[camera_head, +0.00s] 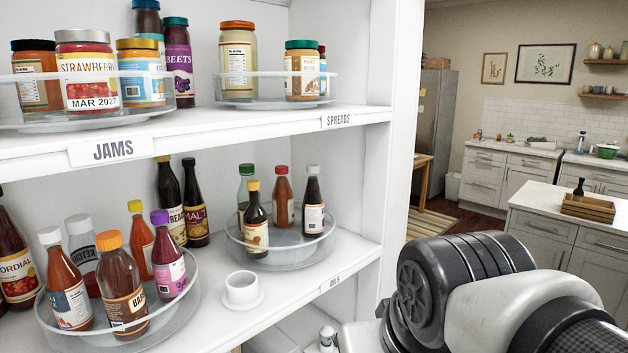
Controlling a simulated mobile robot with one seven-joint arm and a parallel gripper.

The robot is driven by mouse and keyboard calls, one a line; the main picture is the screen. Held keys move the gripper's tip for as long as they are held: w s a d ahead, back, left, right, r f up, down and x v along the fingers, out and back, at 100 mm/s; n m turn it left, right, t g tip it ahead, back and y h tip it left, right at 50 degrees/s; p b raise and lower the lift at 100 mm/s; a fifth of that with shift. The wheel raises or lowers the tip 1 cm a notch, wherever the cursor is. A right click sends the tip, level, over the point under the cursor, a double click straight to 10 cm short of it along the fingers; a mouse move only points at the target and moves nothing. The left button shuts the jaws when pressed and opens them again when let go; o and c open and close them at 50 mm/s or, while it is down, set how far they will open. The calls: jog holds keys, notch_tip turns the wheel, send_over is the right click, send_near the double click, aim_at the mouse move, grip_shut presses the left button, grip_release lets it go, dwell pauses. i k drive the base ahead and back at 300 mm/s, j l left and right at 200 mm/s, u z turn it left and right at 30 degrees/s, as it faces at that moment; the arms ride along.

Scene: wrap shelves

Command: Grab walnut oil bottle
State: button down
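My arm fills the lower right; my gripper is not in view.
A left turntable (175,306) holds sauce bottles, with a white cup (242,289) beside it. The upper shelf (205,124) carries jars above the oils. A white side panel (398,130) bounds the shelves. A wooden tray (588,207) sits on the island.

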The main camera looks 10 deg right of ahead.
aim_at(578, 195)
jog(key=z, duration=1.75)
jog(key=i, duration=3.4)
jog(key=i+u, duration=0.15)
jog(key=i, duration=0.8)
jog(key=i+l+u, duration=0.15)
jog(key=i, duration=0.75)
